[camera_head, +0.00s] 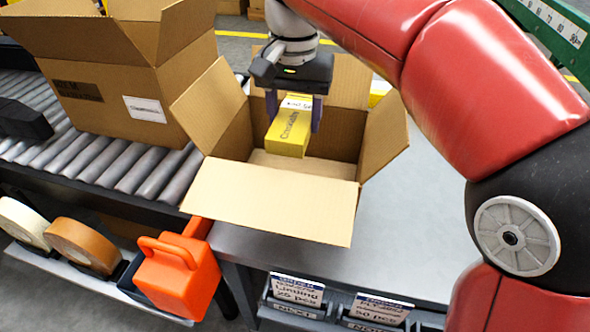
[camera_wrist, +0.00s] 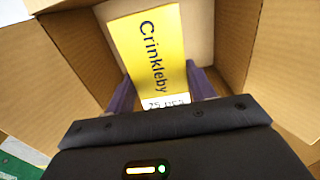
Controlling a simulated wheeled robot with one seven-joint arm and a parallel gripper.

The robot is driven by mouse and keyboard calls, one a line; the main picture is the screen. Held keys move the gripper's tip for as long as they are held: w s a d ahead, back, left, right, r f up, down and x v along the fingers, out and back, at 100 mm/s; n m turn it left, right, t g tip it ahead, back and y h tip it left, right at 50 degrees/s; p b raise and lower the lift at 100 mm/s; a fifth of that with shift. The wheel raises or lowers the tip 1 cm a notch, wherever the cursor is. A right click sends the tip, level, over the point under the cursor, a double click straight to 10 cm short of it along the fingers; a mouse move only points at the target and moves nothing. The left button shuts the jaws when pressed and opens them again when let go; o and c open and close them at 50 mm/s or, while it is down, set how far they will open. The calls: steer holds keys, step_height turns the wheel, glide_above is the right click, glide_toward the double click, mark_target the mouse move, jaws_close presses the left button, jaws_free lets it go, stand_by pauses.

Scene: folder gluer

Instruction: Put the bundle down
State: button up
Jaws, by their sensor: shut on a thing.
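The bundle is a yellow block (camera_head: 289,131) with dark "Crinkleby" lettering and a white label band. My gripper (camera_head: 294,114) is shut on it, with one purple finger on each side, inside the mouth of an open cardboard box (camera_head: 272,203). The wrist view shows the bundle (camera_wrist: 152,50) between my gripper's fingers (camera_wrist: 160,86), with the box floor (camera_wrist: 200,30) behind it. I cannot tell for certain whether the bundle touches the floor. No other bundle shows in the visible part of the box.
The box stands with its flaps spread on a grey table (camera_head: 405,215). Another open carton (camera_head: 140,90) stands on the roller conveyor (camera_head: 130,165) at left. The table right of the box is clear.

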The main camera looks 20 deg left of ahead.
step_height(320, 180, down, 11)
steer(key=shift+f+b, duration=0.1)
steer(key=shift+b, duration=0.75)
steer(key=shift+f, duration=0.1)
steer(key=shift+f+b, duration=0.3)
steer(key=shift+f, duration=0.2)
steer(key=o, duration=1)
steer(key=shift+o, duration=0.2)
